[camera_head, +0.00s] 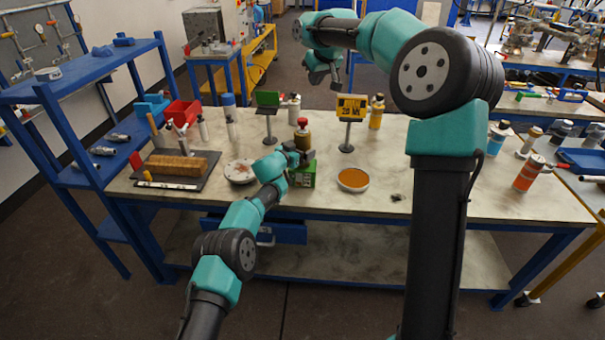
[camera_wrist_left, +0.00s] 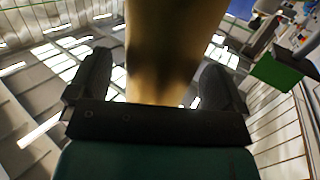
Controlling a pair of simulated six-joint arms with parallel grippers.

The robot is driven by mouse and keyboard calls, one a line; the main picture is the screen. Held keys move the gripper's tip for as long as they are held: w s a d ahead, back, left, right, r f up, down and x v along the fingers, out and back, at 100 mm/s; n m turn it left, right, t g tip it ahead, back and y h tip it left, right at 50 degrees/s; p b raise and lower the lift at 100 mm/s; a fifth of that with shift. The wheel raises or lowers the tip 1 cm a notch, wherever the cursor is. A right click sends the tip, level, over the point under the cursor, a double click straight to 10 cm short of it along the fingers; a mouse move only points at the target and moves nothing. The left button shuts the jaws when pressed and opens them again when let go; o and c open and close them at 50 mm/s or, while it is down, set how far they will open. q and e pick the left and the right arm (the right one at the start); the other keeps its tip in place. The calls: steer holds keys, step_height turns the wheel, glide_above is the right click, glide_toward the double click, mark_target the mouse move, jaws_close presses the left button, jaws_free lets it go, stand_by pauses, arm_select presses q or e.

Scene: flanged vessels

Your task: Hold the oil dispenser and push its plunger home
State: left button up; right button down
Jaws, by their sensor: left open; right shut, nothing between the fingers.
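The oil dispenser (camera_head: 303,139) has an amber-brown body and a red top. It stands upright by a green box (camera_head: 303,176) on the bench; whether it rests on the box or behind it I cannot tell. My left gripper (camera_head: 301,156) is low at the dispenser. In the left wrist view the amber body (camera_wrist_left: 170,45) rises between the two fingers of the open left gripper (camera_wrist_left: 155,85), with gaps visible on both sides. My right gripper (camera_head: 322,78) is shut and empty, raised well above and behind the dispenser, beyond the bench's far edge. The plunger's depth is too small to judge.
A white dish (camera_head: 240,172) lies left of the dispenser and an orange-filled dish (camera_head: 353,179) right. Green (camera_head: 268,101) and yellow (camera_head: 351,107) signs on stands are behind, with a yellow bottle (camera_head: 376,113).

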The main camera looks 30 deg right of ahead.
arm_select(q)
steer(key=shift+a, duration=0.1)
steer(key=v, duration=1.1)
steer(key=shift+s+a, duration=0.15)
steer(key=shift+a, duration=0.15)
stand_by(0.5)
